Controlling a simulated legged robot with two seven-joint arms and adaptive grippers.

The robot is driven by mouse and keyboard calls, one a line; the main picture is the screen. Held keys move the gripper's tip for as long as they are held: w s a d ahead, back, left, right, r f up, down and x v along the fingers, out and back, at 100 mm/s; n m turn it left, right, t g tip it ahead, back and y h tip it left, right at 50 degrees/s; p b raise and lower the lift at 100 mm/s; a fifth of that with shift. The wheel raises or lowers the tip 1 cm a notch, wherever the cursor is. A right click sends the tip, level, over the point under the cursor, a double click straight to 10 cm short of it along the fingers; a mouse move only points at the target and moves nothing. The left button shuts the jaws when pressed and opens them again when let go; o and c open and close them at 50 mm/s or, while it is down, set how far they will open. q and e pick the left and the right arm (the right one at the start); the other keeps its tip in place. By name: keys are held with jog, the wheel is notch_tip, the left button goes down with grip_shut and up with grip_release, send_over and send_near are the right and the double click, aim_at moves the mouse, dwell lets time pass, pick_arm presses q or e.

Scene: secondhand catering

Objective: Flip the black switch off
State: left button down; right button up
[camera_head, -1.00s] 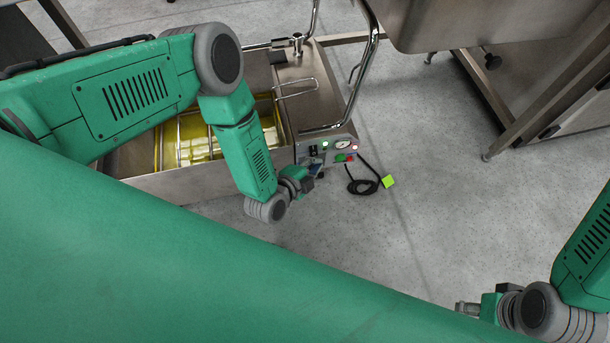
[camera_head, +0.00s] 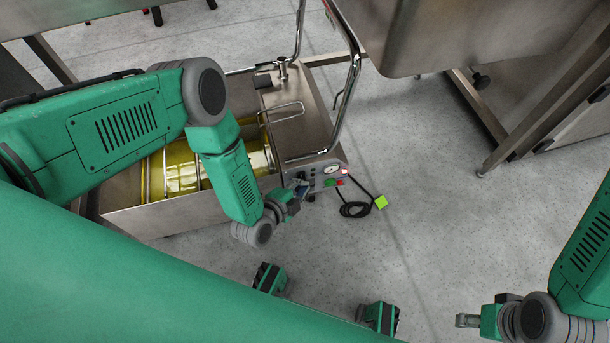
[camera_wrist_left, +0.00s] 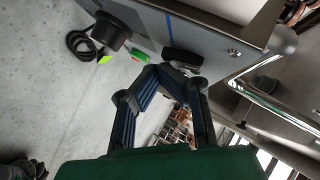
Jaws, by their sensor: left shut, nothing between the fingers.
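The steel fryer's control panel (camera_head: 328,181) faces my left gripper (camera_head: 299,190) in the head view. The gripper is at the panel's left part and partly covers it. In the left wrist view my left gripper (camera_wrist_left: 168,75) is shut with nothing held, its fingertips meeting just below a black block on the panel, which looks like the black switch (camera_wrist_left: 183,58). I cannot tell whether they touch or which way the switch is set. A green button (camera_wrist_left: 143,55) sits left of it. My right gripper (camera_head: 467,320) is at the lower right, far from the panel; its jaws are too small to read.
The fryer basin (camera_head: 185,170) holds yellow oil, with a bent chrome pipe (camera_head: 350,95) above. A black cable (camera_head: 355,209) with a lime-green tag (camera_head: 380,202) lies on the floor.

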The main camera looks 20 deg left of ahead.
pick_arm(q)
jog(key=shift+w+a+r, duration=0.15)
jog(key=shift+a, duration=0.1)
jog(key=shift+s+r+p, duration=0.3)
jog(key=shift+r+p, duration=0.5)
jog(key=shift+r, duration=0.05)
pick_arm(e)
jog(key=shift+s+r, duration=0.7)
jog(key=shift+r, duration=0.1)
